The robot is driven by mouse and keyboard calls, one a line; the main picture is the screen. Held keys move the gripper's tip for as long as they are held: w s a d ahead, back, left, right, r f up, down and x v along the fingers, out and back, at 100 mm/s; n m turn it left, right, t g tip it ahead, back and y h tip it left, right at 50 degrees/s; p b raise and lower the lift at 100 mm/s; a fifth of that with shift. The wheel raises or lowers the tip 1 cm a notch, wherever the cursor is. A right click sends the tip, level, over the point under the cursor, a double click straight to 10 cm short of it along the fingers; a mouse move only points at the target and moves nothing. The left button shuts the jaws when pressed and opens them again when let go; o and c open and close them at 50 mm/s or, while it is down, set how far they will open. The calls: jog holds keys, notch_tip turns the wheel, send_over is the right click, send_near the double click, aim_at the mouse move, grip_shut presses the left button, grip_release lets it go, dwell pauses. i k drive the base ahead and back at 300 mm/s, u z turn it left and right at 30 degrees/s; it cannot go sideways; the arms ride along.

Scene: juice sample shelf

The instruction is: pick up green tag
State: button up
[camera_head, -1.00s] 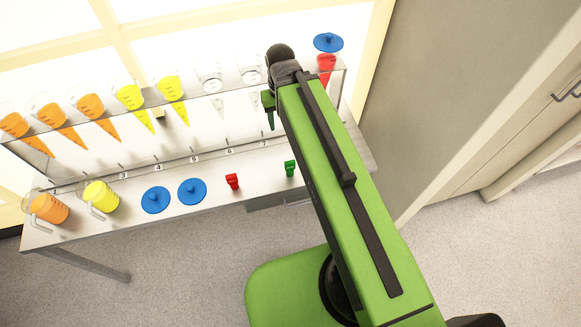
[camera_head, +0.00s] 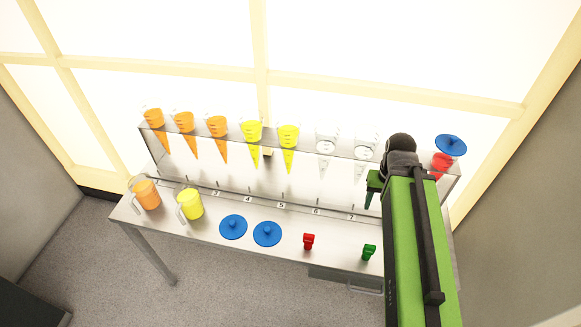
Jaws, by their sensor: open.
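The green tag (camera_head: 369,252) is a small green piece near the front edge of the metal table, at its right part. A similar red tag (camera_head: 308,241) stands to its left. My gripper (camera_head: 371,190) shows as a small dark green shape at the end of my green arm, above the table and behind the green tag in the picture. It is open, and nothing shows between its fingers. My arm hides part of the gripper and the table's right end.
Two blue lids (camera_head: 233,227) lie left of the red tag. Jugs of orange (camera_head: 147,194) and yellow juice (camera_head: 190,204) stand at the left end. A clear rack (camera_head: 236,148) with several cones runs along the back. A blue lid (camera_head: 451,145) tops a red cone (camera_head: 441,163).

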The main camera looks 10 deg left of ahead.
aim_at(369, 249)
jog(key=k, duration=0.4)
jog(key=z, duration=0.75)
jog(key=k, duration=0.1)
jog(key=u, duration=2.75)
jog(key=i, duration=0.1)
jog(key=z, duration=0.3)
